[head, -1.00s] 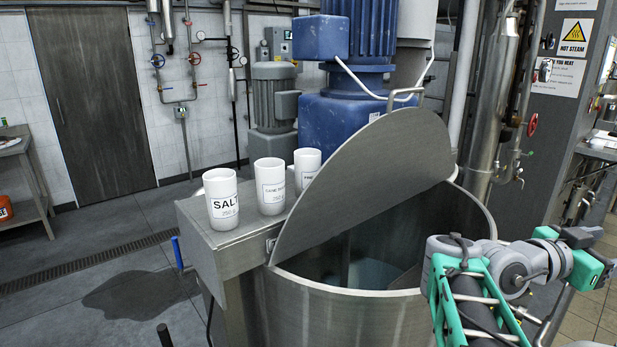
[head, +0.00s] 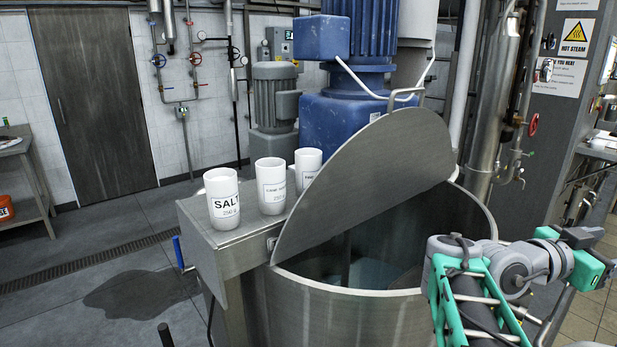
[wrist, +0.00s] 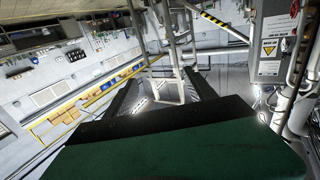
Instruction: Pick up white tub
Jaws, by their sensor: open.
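Three white tubs with printed labels stand upright in a row on a steel ledge (head: 240,242) beside the mixer vessel. The nearest tub (head: 222,203) reads "SALT". The middle tub (head: 271,190) and the far tub (head: 307,166) have labels too small to read surely, and the lid's edge covers part of the far tub. My arm is at the lower right in the head view, beyond the vessel from the tubs. In the wrist view my gripper (wrist: 165,88) shows two dark fingers apart with nothing between them. No tub shows there.
The raised round lid (head: 375,180) stands tilted over the open vessel (head: 350,310), between my arm and the tubs. A blue mixer drive (head: 340,120) rises behind. Pipes and a grey panel (head: 560,110) stand at the right. Open floor lies left of the ledge.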

